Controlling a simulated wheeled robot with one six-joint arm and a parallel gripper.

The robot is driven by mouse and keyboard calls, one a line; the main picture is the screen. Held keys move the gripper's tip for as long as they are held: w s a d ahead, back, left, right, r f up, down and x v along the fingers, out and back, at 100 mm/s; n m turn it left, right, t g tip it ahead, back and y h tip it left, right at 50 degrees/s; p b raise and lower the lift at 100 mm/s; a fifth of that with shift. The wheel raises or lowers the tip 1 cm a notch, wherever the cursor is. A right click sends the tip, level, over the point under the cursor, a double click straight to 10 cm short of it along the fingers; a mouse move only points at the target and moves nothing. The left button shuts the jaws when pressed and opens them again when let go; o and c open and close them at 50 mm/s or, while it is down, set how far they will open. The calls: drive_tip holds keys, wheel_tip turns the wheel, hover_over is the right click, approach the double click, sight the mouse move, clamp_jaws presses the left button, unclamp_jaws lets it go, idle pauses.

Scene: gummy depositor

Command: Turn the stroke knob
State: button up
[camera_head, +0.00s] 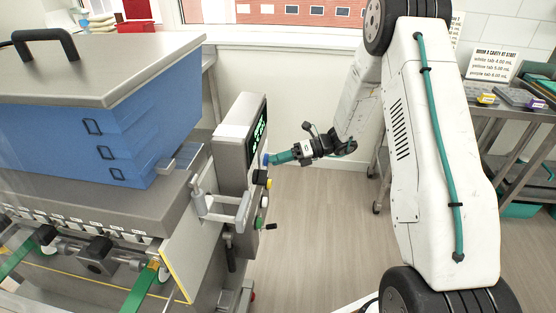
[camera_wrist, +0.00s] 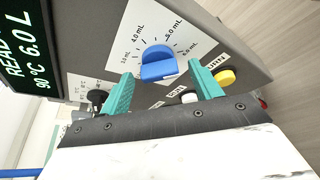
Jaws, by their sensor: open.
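The stroke knob is a blue dial (camera_wrist: 158,63) on a white scale plate marked in mL, from about 3 to 6 mL, on the grey control panel. In the wrist view it lies between and just beyond the teal fingertips of my gripper (camera_wrist: 160,82). The fingers are open, one on each side of the knob, with gaps visible. In the head view my gripper (camera_head: 268,160) is at the panel's right face, and the blue knob (camera_head: 265,159) shows at its tips. Part of the scale is hidden by the knob.
A yellow button (camera_wrist: 225,77), a white button (camera_wrist: 189,97) and a black knob (camera_wrist: 97,96) sit close to the fingers. A lit display (camera_wrist: 28,45) reads 90 °C and 6.0 L. The blue hopper (camera_head: 110,120) stands left; open floor (camera_head: 320,240) lies right of the machine.

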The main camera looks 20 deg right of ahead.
drive_tip(key=v, duration=0.7)
drive_tip(key=shift+d, duration=0.15)
drive_tip(key=shift+r, duration=0.1)
